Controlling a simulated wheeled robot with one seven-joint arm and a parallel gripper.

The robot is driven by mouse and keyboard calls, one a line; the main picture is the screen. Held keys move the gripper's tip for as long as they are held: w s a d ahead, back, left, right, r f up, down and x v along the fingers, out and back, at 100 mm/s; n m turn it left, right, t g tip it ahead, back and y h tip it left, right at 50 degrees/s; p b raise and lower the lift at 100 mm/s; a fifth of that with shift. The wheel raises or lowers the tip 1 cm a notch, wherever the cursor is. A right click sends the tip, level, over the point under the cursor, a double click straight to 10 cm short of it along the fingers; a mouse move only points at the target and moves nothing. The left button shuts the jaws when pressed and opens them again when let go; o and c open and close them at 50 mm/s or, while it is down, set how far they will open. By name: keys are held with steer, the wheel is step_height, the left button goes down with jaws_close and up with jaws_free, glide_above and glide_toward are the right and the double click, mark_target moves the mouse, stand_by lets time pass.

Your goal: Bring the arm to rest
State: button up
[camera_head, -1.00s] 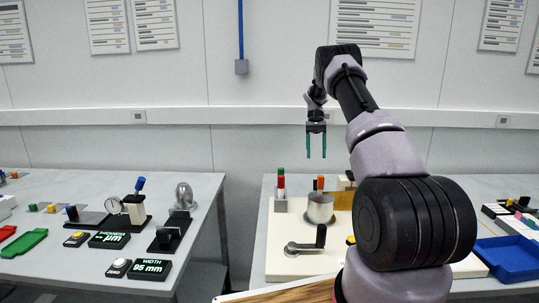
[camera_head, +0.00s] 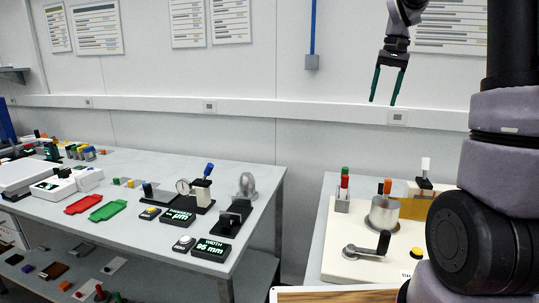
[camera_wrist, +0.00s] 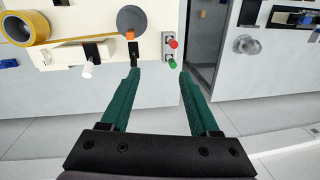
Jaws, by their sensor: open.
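My gripper (camera_head: 388,85) hangs at the upper right in the head view, its two green fingers pointing down and spread apart. It is empty and in the air, with the wall behind it, above the right-hand bench. In the wrist view my gripper (camera_wrist: 155,75) shows both green fingers apart with nothing between them. The cream board (camera_wrist: 62,52) on the right-hand bench lies beyond the fingertips, and the fingers touch nothing that I can see. My arm rises at the right edge of the head view, and its upper part is cut off.
The right-hand bench carries a cream board (camera_head: 345,262) with a metal cylinder (camera_head: 383,214), a crank handle (camera_head: 367,252) and a red-green light stack (camera_head: 343,190). The left bench (camera_head: 150,170) holds gauges, readouts and red and green trays. A gap separates the benches.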

steer(key=s+a+r+t, duration=0.1)
steer(key=s+a+t, duration=0.2)
steer(key=s, duration=0.9)
steer(key=s+a+t, duration=0.3)
steer(key=s+a, duration=0.2)
steer(key=s, duration=0.7)
steer(key=shift+a+r+t+y, duration=0.25)
steer(key=shift+r+t+y, duration=0.05)
steer(key=shift+r+t, duration=0.1)
